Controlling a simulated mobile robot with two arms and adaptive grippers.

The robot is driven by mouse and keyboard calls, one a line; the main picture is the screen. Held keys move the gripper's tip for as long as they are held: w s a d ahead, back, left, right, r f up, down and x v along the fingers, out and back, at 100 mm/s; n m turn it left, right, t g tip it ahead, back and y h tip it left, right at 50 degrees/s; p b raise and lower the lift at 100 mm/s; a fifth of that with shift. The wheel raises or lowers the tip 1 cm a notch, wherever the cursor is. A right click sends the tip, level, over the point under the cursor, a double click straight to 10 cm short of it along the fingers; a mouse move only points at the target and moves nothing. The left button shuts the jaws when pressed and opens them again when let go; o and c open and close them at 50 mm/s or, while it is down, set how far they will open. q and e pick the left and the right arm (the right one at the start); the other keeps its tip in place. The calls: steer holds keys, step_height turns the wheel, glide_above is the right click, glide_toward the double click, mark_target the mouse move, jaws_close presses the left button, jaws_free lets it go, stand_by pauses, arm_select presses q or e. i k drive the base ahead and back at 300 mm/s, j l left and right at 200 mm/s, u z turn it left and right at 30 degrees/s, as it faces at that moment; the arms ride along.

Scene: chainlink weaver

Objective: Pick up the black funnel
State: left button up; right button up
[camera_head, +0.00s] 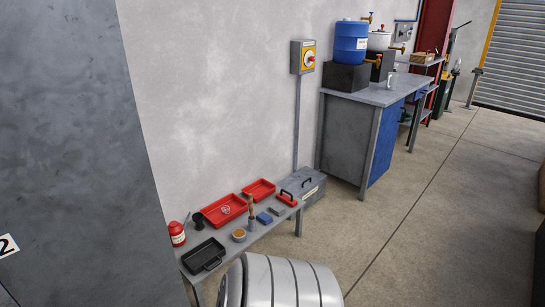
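A small black object (198,222), which looks like the black funnel, stands at the far left end of a low grey bench (262,231). It is beside a red can (177,234) and behind a black tray (203,255). It is small in the view, so its exact shape is hard to tell. Neither of my grippers shows in the head view.
Red trays (224,209), a small bowl (239,235) and a red-handled tool (287,199) share the bench. A silvery ribbed cylinder (285,283) stands in front. A grey cabinet (75,150) blocks the left. A workbench (375,95) stands farther back; open floor (440,220) lies right.

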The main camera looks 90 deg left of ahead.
mark_target(199, 217)
steer(key=u, duration=3.4)
steer(key=i, duration=0.15)
steer(key=k+u, duration=0.05)
